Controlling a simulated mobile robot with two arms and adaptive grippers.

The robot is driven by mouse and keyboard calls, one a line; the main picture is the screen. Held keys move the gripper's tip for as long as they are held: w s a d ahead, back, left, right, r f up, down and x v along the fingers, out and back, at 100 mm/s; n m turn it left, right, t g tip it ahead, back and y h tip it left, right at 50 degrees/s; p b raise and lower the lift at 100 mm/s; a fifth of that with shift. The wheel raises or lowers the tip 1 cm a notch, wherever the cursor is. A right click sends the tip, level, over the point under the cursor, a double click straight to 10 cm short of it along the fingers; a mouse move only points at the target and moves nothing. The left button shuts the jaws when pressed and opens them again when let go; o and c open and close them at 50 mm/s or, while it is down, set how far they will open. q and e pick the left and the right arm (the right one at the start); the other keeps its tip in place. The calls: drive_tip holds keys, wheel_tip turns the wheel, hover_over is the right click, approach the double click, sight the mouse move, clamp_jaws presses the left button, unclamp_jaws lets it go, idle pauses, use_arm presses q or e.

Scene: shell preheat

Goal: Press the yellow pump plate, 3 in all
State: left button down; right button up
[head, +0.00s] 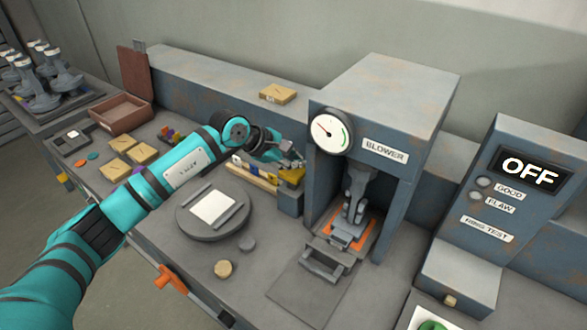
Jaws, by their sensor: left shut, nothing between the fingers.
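The yellow pump plate (291,176) sits on a grey block at the left side of the blower (425,95). My left gripper (297,160) is shut and empty, with its fingertips just above the plate. I cannot tell whether the tips touch it. The gripper partly hides the plate. A round gauge (333,131) on the blower's upper left front has its needle pointing to the upper left. My right gripper is not in view.
A round turntable with a white square (213,207) stands in front of my left arm. The ring test box (521,185) at the right reads OFF. A drawer-like tray (320,262) sits before the blower. A brown open box (121,114) stands at the back left.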

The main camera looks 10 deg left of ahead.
sight(295, 172)
use_arm(q)
drive_tip(key=shift+r+p, duration=1)
drive_tip(key=shift+r, duration=1.5)
drive_tip(key=shift+r+p, duration=0.25)
drive_tip(key=shift+p, duration=0.1)
drive_tip(key=r+p, duration=0.1)
drive_tip(key=p, duration=0.2)
drive_tip(key=r+g+y+p, duration=0.1)
drive_tip(key=r+p, duration=0.1)
drive_tip(key=p, duration=0.1)
drive_tip(key=shift+d+r+p, duration=0.2)
drive_tip(key=shift+r+p, duration=0.05)
drive_tip(key=shift+p, duration=0.05)
